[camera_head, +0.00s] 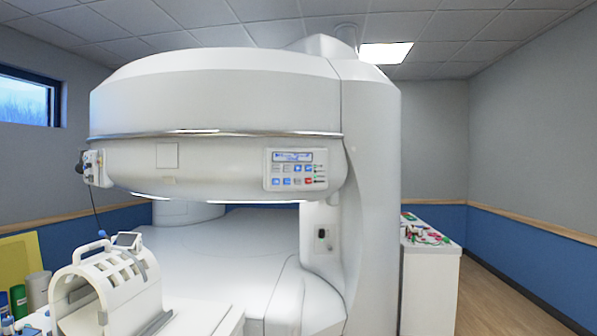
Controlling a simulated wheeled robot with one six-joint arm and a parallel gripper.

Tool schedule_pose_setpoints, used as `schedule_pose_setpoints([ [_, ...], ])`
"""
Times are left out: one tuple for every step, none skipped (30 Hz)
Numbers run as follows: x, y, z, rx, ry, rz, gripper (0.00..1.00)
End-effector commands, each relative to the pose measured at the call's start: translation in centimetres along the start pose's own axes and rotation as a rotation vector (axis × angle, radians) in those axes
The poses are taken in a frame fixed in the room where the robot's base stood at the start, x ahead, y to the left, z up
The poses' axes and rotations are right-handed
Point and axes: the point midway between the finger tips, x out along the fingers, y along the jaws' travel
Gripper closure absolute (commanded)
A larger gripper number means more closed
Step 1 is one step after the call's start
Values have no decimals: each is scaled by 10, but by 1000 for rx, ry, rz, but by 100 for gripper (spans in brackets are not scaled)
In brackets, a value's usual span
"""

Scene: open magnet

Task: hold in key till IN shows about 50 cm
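A control panel (295,169) is set in the right part of the upper magnet's front face. It has a small blue display (293,156) at the top. Below the display are rows of grey and blue keys (287,175) and a red key (309,181). The display text and key labels are too small to read, so I cannot tell which key is the in key or what IN shows. My gripper is not in view, and nothing touches the panel.
The open magnet (215,95) fills the middle. A patient table (205,318) with a white slatted coil cage (108,285) stands at the lower left. A white cabinet (432,285) with small coloured items stands to the right. Bare floor (500,300) lies at the far right.

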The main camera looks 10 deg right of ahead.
Motion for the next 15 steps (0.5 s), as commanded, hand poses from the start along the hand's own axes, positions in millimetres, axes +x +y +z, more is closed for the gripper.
schedule_pose_setpoints([
  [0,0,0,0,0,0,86],
  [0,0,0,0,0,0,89],
  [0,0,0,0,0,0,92],
  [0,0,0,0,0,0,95],
  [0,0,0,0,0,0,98],
  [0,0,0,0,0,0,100],
  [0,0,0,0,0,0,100],
  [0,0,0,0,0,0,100],
  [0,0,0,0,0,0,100],
  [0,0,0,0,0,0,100],
  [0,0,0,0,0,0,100],
  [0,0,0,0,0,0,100],
  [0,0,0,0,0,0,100],
  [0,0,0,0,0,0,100],
  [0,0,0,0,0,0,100],
])
